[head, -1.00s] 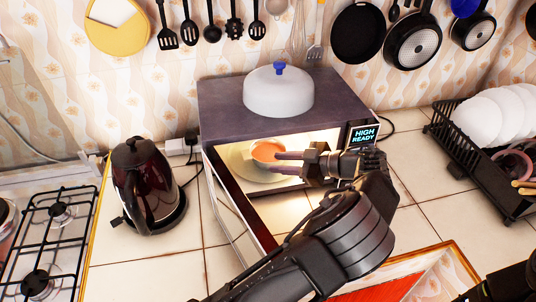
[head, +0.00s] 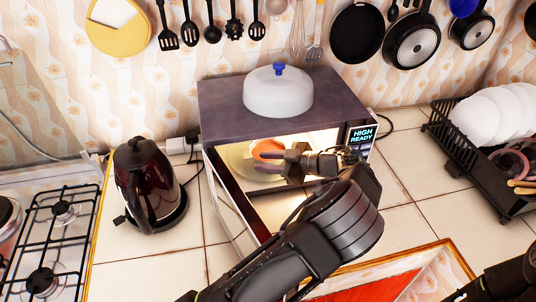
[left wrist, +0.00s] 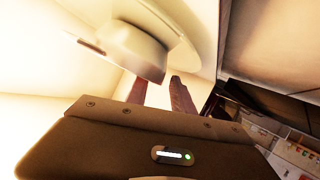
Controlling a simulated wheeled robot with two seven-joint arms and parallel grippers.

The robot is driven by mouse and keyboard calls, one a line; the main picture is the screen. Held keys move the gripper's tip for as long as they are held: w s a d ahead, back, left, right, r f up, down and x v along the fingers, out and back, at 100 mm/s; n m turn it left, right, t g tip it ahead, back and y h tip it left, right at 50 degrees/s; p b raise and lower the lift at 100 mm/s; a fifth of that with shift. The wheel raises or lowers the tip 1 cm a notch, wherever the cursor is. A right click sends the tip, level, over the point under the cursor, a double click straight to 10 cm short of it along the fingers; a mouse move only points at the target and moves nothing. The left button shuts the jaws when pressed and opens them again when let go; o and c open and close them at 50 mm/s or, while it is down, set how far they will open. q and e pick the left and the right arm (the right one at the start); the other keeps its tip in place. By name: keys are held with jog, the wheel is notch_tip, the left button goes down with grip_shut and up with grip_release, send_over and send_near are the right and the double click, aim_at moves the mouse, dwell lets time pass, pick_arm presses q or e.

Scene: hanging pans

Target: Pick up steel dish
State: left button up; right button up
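A small dish (head: 267,147) with a silvery rim and orange inside sits on the round turntable in the open, lit microwave. Its near side is partly hidden by my left gripper (head: 265,161). The left gripper reaches into the microwave from the front right, with its two fingers apart and nothing between them. In the left wrist view the dish (left wrist: 138,50) shows large and pale just beyond the open fingertips (left wrist: 157,84). I cannot tell whether a finger touches it. Part of my right arm shows at the lower right; its gripper is out of view.
The microwave (head: 222,103) carries a white lid with a blue knob (head: 278,92). A dark kettle (head: 147,185) stands left, beside the gas stove (head: 50,240). A dish rack (head: 450,150) with plates is at the right. Utensils and pans hang above.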

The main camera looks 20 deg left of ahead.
pick_arm(q)
jog(key=shift+c, duration=0.4)
grip_shut()
dwell(0.4)
